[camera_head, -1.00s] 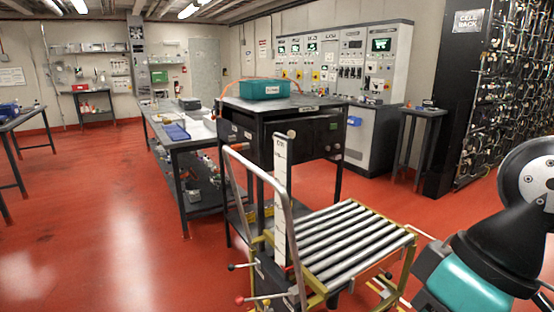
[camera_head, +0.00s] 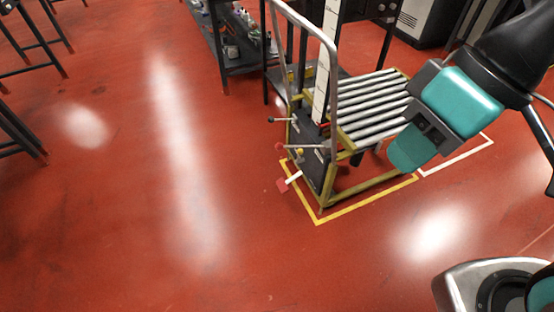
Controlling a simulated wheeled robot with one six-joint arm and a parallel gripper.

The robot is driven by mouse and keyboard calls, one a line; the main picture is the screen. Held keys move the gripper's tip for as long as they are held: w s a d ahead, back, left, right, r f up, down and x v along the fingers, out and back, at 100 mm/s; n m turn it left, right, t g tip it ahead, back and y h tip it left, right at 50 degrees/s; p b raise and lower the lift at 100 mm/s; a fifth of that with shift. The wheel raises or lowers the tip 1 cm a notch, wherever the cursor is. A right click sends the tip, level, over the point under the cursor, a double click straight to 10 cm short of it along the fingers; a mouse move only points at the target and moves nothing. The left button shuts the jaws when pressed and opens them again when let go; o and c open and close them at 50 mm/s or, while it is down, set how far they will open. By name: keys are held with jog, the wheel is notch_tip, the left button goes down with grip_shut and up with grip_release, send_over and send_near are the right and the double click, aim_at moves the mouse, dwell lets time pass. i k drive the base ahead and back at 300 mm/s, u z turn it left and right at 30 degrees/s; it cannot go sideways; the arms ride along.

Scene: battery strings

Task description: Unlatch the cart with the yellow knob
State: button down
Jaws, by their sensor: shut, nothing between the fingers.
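The cart (camera_head: 339,171) has a yellow frame, a roller top (camera_head: 372,113) and a tall grey push handle (camera_head: 333,72). It stands right of the picture's middle. A small yellow knob (camera_head: 299,152) shows low on its handle end, close to a red knob (camera_head: 279,146) on a rod and below a black knob (camera_head: 271,120). I cannot tell how the yellow knob's latch is set. My arm, black and teal, reaches in from the upper right, over the right side of the cart in the picture. No fingers can be made out.
A red pedal-like piece (camera_head: 283,185) sticks out low beside the knobs. A yellow floor outline (camera_head: 367,199) runs around the cart's near side, with a white outline (camera_head: 458,157) to its right. A loaded bench (camera_head: 245,66) stands behind.

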aim_at(300, 151)
jog(key=u, duration=1.65)
jog(key=i, duration=1.05)
jog(key=z, duration=2.1)
